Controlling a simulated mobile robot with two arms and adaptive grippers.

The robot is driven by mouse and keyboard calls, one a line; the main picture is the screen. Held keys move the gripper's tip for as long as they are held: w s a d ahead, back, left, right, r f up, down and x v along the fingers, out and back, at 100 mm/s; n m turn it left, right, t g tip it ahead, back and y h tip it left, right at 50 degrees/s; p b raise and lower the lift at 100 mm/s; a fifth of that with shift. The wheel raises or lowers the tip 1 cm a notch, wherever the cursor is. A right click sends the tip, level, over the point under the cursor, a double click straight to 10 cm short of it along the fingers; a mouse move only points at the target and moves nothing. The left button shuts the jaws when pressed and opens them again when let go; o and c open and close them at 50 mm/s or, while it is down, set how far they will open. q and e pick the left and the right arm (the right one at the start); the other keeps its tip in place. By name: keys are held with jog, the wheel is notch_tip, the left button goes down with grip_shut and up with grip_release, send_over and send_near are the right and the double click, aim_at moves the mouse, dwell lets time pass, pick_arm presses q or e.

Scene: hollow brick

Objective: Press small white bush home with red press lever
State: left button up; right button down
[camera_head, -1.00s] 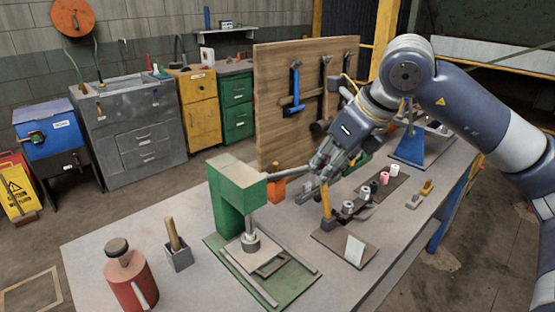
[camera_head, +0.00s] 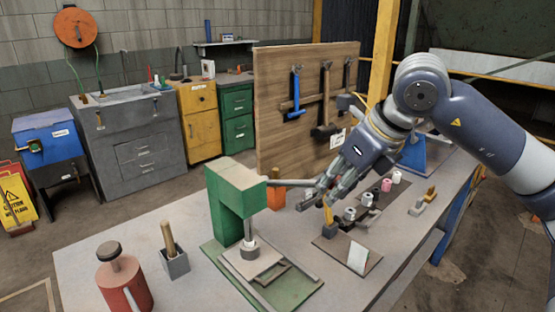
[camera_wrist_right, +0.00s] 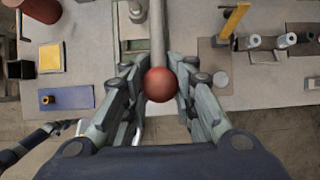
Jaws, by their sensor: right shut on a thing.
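The green press (camera_head: 236,190) stands on the table with its lever (camera_head: 290,182) pointing right, about level. My right gripper (camera_head: 316,197) is at the lever's end. In the right wrist view its fingers (camera_wrist_right: 160,92) are shut around the red ball knob (camera_wrist_right: 160,85). The press ram ends in a grey collar (camera_head: 249,248) low over the base plate; I cannot tell whether a bush is under it. A small white bush (camera_head: 396,177) stands at the far end of a dark strip, behind a pink one (camera_head: 386,185). What looks like my left gripper (camera_wrist_right: 72,128) shows at the lower left.
A red canister (camera_head: 125,282) and a grey box with a wooden handle (camera_head: 175,260) stand left of the press. A dark plate with a white card (camera_head: 357,257) lies right of it. A tool board (camera_head: 300,110) stands behind. A blue plate (camera_wrist_right: 67,99) lies near the table's front.

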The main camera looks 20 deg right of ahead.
jog(key=shift+s+f, duration=0.1)
jog(key=shift+f, duration=0.15)
